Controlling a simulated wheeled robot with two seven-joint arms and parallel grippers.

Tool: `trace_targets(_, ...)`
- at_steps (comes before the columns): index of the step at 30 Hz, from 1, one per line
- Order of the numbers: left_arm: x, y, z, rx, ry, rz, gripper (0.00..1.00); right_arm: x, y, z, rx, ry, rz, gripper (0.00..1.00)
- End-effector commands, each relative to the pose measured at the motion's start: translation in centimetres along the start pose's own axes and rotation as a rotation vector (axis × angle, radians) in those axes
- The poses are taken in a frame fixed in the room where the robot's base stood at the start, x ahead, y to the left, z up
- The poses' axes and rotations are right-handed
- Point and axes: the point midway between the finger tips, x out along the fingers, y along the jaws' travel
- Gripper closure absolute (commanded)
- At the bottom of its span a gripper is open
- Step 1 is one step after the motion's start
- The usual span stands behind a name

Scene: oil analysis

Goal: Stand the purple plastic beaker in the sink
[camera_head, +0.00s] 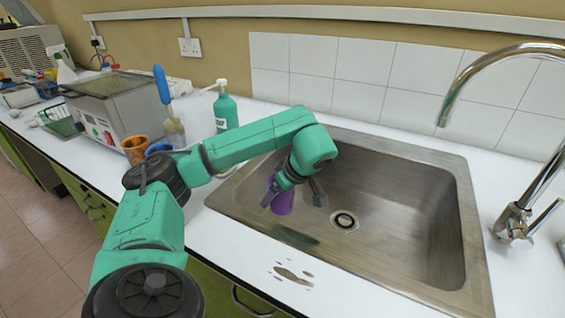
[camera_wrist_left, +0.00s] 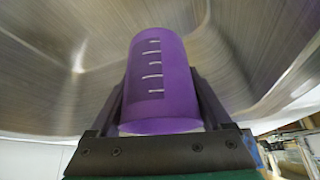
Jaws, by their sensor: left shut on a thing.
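The purple plastic beaker (camera_head: 283,200) is inside the steel sink (camera_head: 408,181), in its left part, left of the drain. My left gripper (camera_head: 279,192) reaches down into the sink and is shut on the beaker. In the left wrist view the beaker (camera_wrist_left: 160,80) sits between both fingers, with white graduation marks facing the camera. The sink walls (camera_wrist_left: 235,45) surround it there. I cannot tell whether its base touches the sink floor. My right gripper is in neither view.
A chrome tap (camera_head: 515,215) stands at the sink's right. A green pump bottle (camera_head: 225,108), an orange-brown cup (camera_head: 136,149) and a grey bath machine (camera_head: 112,105) stand on the counter to the left. A brown spill (camera_head: 292,273) marks the front counter. The sink's right half is empty.

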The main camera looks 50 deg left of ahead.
Motion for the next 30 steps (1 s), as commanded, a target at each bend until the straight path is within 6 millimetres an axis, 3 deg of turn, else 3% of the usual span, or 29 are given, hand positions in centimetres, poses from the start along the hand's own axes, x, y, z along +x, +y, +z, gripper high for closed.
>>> trace_targets(3,3.2,-0.1,1.8,0.004,0.001,-0.007,0.72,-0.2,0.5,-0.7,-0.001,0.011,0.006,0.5)
trace_targets(14,8.6,-0.1,4.9,0.003,0.001,-0.006,0.72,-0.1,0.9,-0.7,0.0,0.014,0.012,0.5)
trace_targets(25,9.3,0.0,5.3,0.001,0.001,-0.002,0.72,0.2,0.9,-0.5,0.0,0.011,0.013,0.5)
trace_targets(26,9.3,0.0,5.3,0.001,0.001,-0.002,0.11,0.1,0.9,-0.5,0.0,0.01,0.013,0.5)
trace_targets(27,9.2,0.0,5.2,0.001,0.001,-0.002,0.0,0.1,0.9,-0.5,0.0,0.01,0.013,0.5)
trace_targets(30,9.2,0.0,5.2,0.001,0.001,-0.002,0.0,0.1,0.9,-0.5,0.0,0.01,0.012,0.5)
